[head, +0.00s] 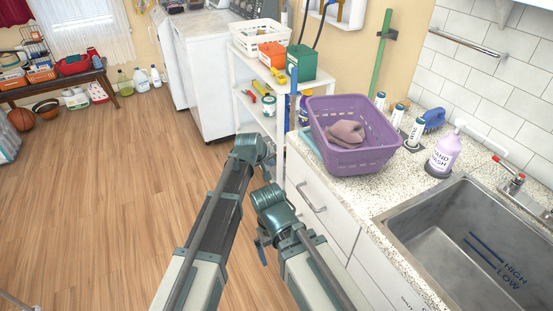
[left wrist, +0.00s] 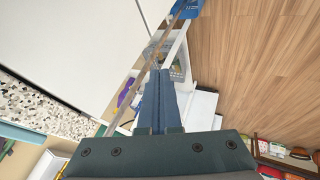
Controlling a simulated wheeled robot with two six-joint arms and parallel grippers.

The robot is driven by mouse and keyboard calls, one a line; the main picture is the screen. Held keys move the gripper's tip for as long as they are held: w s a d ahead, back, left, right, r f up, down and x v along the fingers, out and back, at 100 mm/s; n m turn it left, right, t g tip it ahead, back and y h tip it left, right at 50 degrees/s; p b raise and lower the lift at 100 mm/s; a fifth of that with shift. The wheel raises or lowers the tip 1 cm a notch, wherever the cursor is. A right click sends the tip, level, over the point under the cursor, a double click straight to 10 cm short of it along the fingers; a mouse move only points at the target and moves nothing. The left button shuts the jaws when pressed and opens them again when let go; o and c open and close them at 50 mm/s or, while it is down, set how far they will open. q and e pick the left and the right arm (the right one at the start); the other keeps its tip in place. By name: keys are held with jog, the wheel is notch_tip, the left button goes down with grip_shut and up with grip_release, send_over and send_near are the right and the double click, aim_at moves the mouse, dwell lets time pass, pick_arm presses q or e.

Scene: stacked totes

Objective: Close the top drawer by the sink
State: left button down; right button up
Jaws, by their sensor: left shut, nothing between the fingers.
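The white top drawer (head: 335,215) with a metal bar handle (head: 311,197) is below the speckled counter, left of the sink (head: 465,245). I cannot tell how far its front stands out from the cabinet. My left gripper (head: 262,252) is low in front of the drawer, left of the handle, partly hidden by my own arm. In the left wrist view its blue fingers (left wrist: 160,98) are shut together and empty, beside a large white panel (left wrist: 75,45). Contact with the panel cannot be told. My right gripper is not in view.
A purple basket (head: 322,130) with a cloth stands on the counter (head: 400,180). A hand wash bottle (head: 443,155) is by the sink. A white shelf unit (head: 250,107) with bins stands past the counter's far end. The wooden floor (head: 110,195) at left is clear.

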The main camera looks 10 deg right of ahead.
pick_arm(q)
jog(key=p+v, duration=0.5)
jog(key=v, duration=0.3)
jog(key=s+a+f+m+g+y, duration=0.1)
jog(key=s+a+f+g+y, duration=0.15)
jog(key=s+a, duration=0.85)
jog(key=s+a+f+m+g+y, duration=0.1)
jog(key=s+a+f+m+g, duration=0.15)
jog(key=s+a, duration=0.85)
jog(key=s+d+r+m+g+y+p, duration=0.1)
jog(key=s+d+r+m+p, duration=0.2)
jog(key=d, duration=0.8)
jog(key=s+r+p, duration=0.2)
jog(key=s+r, duration=0.1)
jog(key=shift+d+g+y, duration=0.25)
jog(key=shift+g+y, duration=0.1)
jog(key=shift+g, duration=0.05)
jog(key=shift+s, duration=0.1)
